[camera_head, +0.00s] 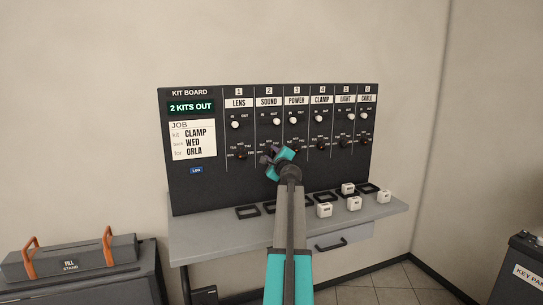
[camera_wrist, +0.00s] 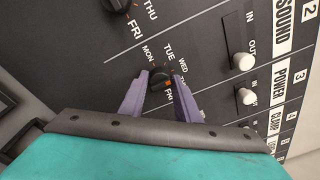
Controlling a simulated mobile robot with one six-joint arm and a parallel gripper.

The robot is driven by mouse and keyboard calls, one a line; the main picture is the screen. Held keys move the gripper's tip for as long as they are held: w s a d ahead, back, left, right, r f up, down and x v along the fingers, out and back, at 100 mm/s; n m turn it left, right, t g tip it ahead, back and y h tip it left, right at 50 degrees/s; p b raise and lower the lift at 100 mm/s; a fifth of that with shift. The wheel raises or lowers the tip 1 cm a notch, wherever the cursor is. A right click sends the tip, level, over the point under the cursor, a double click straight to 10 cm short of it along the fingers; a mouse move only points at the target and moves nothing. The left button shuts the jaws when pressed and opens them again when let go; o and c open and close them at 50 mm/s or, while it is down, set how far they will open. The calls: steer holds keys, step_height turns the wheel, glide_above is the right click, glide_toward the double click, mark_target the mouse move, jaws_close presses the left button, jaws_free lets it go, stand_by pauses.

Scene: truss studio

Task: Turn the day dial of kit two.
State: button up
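Kit two is the SOUND column of the kit board (camera_head: 220,185). In the wrist view its dark round day dial (camera_wrist: 160,78) has MON, TUE, WED and FRI readable around it, with an orange mark beside FRI. THU is hidden by a finger. My gripper (camera_wrist: 163,75) has its two purple fingers either side of this dial, with their tips close to its edges. I cannot tell whether they touch it. In the head view my gripper (camera_head: 272,158) is at the board and largely hides the dial.
The LENS dial (camera_wrist: 116,4) is close by, above in the wrist view. The SOUND switch (camera_wrist: 242,62) is at OUT. Below the board a grey shelf (camera_head: 200,232) holds white blocks (camera_head: 324,210) and black frames (camera_head: 247,212). A case with orange handles (camera_head: 70,260) stands left.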

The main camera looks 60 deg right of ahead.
steer(key=c, duration=0.3)
steer(key=shift+s+a, duration=0.1)
steer(key=shift+a, duration=0.25)
steer(key=shift+c, duration=1.1)
steer(key=shift+d, duration=0.3)
